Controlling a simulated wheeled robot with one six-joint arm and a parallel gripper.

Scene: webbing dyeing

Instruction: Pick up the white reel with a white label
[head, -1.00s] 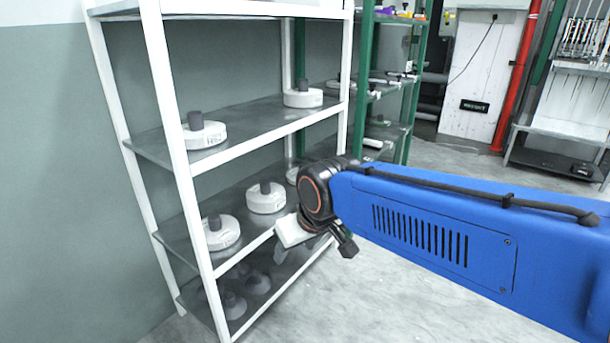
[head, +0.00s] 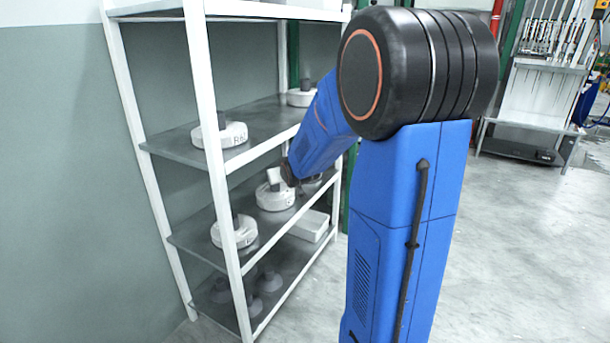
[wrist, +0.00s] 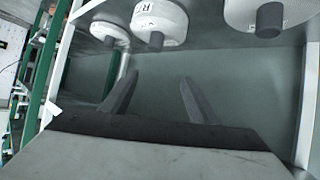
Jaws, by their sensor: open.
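Several white reels with dark grey hubs stand on the shelves, and more than one seems to carry a pale label, so I cannot tell which one is meant. On the middle shelf one reel (head: 275,198) stands beside my gripper (head: 284,177), another (head: 236,232) is nearer the front left post, and a third (head: 312,186) is partly hidden by my arm. In the wrist view my gripper (wrist: 155,98) is open, with nothing between its fingers. Three reels show along the top there; the middle one (wrist: 160,20) has a white label with dark letters.
The upper shelf (head: 190,147) holds two more reels, one at the left (head: 222,135) and one at the back (head: 301,98). A white box (head: 310,226) and dark cones (head: 270,280) sit low down. White rack posts (head: 203,90) stand close. The floor at right is clear.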

